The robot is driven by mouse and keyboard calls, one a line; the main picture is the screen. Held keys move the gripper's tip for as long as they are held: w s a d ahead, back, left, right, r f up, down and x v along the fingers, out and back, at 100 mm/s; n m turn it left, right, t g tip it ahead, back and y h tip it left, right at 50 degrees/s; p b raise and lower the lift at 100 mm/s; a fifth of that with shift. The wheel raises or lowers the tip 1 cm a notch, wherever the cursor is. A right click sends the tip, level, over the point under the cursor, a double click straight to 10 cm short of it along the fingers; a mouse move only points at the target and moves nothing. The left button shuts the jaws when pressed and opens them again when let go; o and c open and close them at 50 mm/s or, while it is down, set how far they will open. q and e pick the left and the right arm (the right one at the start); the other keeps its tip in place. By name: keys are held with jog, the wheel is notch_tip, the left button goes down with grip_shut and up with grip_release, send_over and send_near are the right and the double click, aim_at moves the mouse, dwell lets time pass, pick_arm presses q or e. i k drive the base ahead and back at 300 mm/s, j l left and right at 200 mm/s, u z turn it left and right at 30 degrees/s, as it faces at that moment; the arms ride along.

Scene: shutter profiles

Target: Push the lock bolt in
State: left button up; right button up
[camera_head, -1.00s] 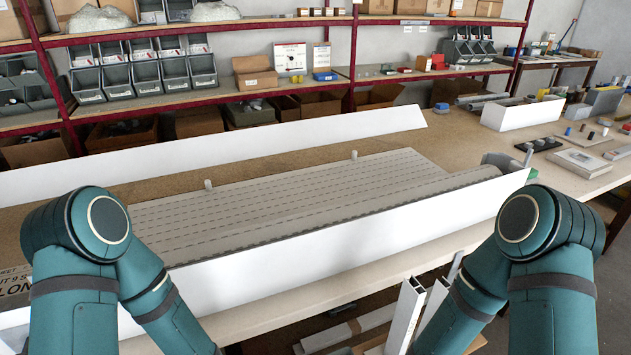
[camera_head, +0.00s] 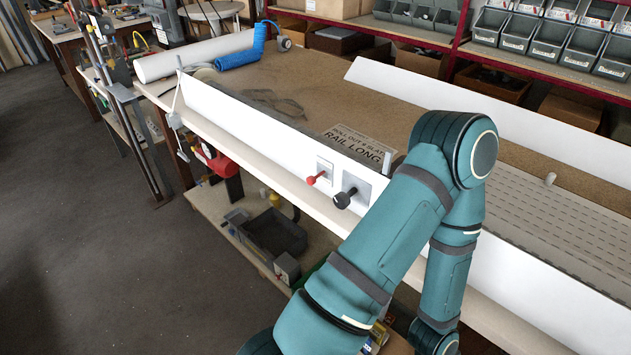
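Two knobs stick out of the front of the long white panel (camera_head: 262,128). One is a small red knob (camera_head: 314,179) on a light plate. The other is a larger black knob (camera_head: 344,198) on a grey plate to its right. I cannot tell from the picture which of them is the lock bolt, or how far either is pushed in. My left arm crosses the right half of the view, close to the right of the black knob. Its gripper is out of view, and so are my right arm and its gripper.
A sign reading "RAIL LONG" (camera_head: 357,143) lies on the bench (camera_head: 315,85) behind the panel. Grey slats (camera_head: 540,215) lie at the right. The floor (camera_head: 70,220) at the left is clear.

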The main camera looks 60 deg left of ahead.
aim_at(310, 180)
jog(key=l+u, duration=0.1)
jog(key=u, duration=0.75)
jog(key=k+l+u, duration=0.1)
jog(key=u, duration=0.35)
jog(key=i+j+u, duration=0.1)
jog(key=u, duration=0.35)
jog(key=i+u, duration=0.25)
jog(key=u, duration=0.2)
